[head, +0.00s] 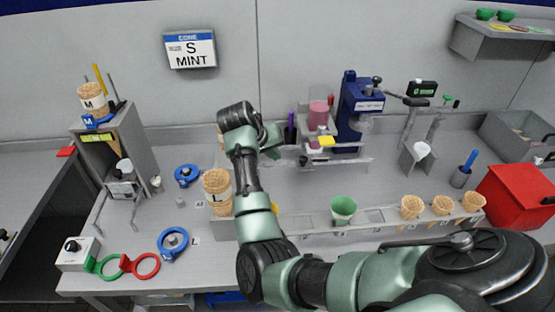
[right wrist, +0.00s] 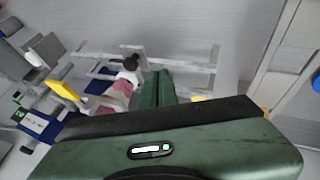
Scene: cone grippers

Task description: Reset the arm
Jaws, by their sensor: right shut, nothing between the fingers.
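My right arm reaches up across the counter in the head view. Its gripper (head: 272,140) is raised in front of the back wall, left of the blue press machine (head: 352,110). In the right wrist view the green fingers (right wrist: 157,88) are together with nothing between them. A grey rack with a pink container (right wrist: 118,92) shows beyond the fingertips. The cone stack marked L (head: 217,192) stands close beside my right forearm, partly hidden by it. My left gripper is in neither view.
A green cup (head: 343,207) and several cones (head: 411,206) stand in the front rail. A red bin (head: 518,196) is at right. Blue rings (head: 173,243) and a dispenser stand (head: 118,150) are at left.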

